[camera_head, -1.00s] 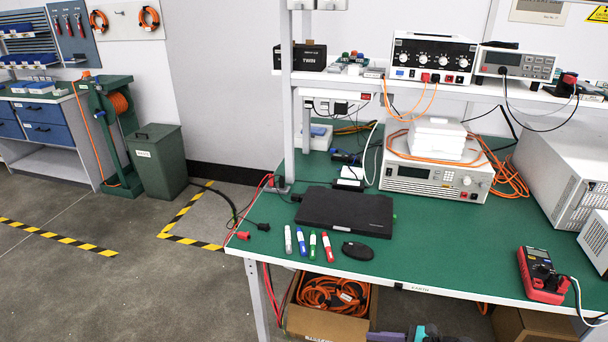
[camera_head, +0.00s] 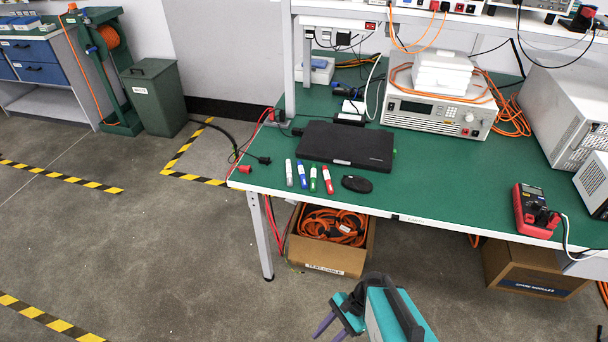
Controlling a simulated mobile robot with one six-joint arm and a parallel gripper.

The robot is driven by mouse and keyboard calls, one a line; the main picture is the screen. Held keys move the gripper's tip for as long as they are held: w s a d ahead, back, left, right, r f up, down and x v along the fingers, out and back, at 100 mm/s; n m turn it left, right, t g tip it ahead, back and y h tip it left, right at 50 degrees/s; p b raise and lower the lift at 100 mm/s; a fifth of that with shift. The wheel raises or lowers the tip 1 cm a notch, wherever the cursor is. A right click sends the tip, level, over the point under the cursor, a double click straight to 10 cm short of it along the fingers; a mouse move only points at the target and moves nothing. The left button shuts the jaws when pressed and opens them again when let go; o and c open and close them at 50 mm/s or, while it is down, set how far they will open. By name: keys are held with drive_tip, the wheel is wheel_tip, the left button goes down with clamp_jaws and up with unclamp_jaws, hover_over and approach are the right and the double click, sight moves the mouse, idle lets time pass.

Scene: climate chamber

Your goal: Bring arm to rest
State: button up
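My arm, teal and dark grey, shows at the bottom centre in front of the bench. My gripper (camera_head: 331,329) is at its lower left end, with purple fingers pointing down and left over the floor. The fingers look apart, and nothing shows between them. The lower edge of the picture cuts off part of the arm and gripper. The gripper touches nothing that I can see.

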drive_tip(key=s+d+f+n+h, duration=0.3)
drive_tip(key=d+f+n+h, duration=0.3)
drive_tip(key=d+n, duration=0.4)
drive_tip(key=shift+s+d+n+g+h, duration=0.35)
drive_tip(key=shift+n+h, duration=0.25)
drive_tip(key=shift+n, duration=0.6)
